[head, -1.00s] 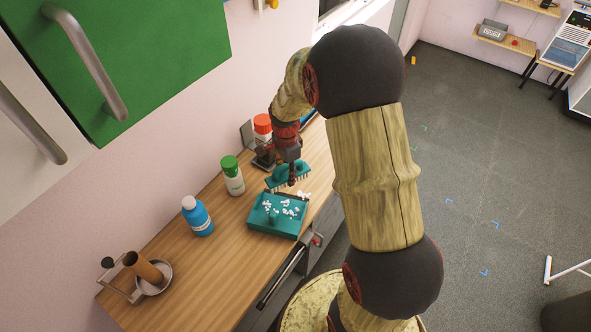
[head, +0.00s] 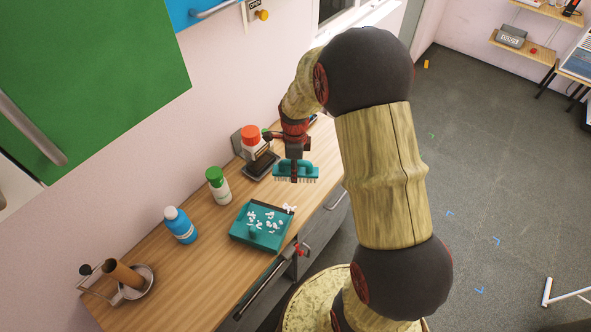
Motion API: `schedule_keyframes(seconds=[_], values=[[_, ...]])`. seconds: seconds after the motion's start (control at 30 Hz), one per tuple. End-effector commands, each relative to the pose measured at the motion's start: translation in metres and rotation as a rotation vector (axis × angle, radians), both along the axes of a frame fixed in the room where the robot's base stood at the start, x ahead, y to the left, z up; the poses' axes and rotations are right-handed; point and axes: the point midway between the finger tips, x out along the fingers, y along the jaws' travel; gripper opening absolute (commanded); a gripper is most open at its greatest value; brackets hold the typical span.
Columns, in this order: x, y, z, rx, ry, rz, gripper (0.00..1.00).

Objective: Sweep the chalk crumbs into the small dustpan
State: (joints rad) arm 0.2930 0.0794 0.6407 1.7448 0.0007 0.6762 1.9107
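The teal dustpan (head: 243,238) lies on the wooden counter near its front edge. Many white chalk crumbs (head: 264,220) are spread inside it. A few more crumbs (head: 289,208) sit at its far right corner, by the lip; I cannot tell whether they are in the pan or on the counter. My gripper (head: 295,162) is shut on a teal brush (head: 311,171) with pale bristles pointing down. The brush is beyond the dustpan, apart from it, and seems held above the counter.
A green-capped white bottle (head: 219,187), a blue bottle (head: 181,226) and a red-capped container (head: 252,139) stand along the wall side. A dark tray (head: 262,166) lies behind the brush. A metal dish with a brown tube (head: 124,275) is at the near left. Counter between is clear.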

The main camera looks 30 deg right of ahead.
Motion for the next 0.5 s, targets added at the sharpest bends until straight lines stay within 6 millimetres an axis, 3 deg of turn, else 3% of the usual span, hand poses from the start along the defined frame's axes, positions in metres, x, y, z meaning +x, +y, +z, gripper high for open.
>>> schedule_keyframes(seconds=[0.27, 0.5], values=[[0.0, 0.0, -0.009, -0.001, -0.001, -0.074, 0.0], [0.0, 0.0, -0.038, 0.0, 0.0, -0.072, 0.0]])
